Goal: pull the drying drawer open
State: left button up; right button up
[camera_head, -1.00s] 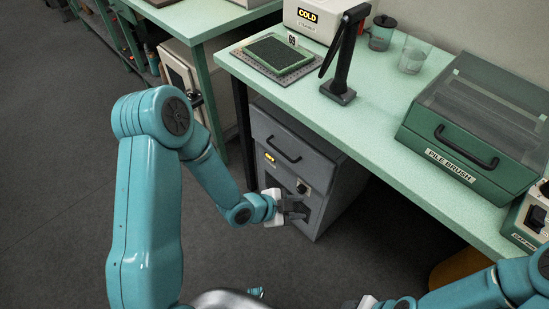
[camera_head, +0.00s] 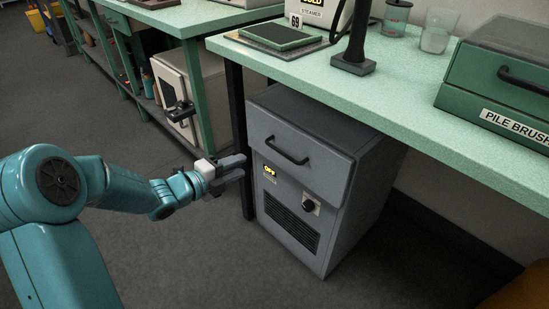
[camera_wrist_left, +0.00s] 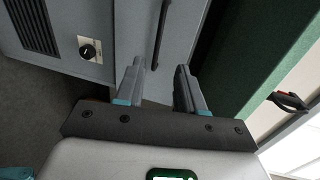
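The drying drawer (camera_head: 298,148) is the grey upper front of a grey cabinet under the mint-green bench. My left gripper (camera_head: 238,168) is at the left of the drawer, near handle height, apart from the handle. In the left wrist view, the left gripper (camera_wrist_left: 160,85) has its two fingers spread with nothing between them. The handle (camera_wrist_left: 160,36) lies beyond the fingertips there, roughly in line with the gap. My right gripper is out of view.
Below the drawer are a lit yellow display (camera_head: 269,171), a black knob (camera_head: 309,206) and a vent (camera_head: 291,228). A dark bench leg (camera_head: 239,130) stands behind my left gripper. The floor before the cabinet is clear. A green pile brush box (camera_head: 500,85) is on the bench.

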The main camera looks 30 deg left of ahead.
pick_arm(q)
jog(key=b+x, duration=0.2)
jog(key=x, duration=1.2)
jog(key=shift+b, duration=0.35)
jog(key=shift+w, duration=0.1)
grip_shut()
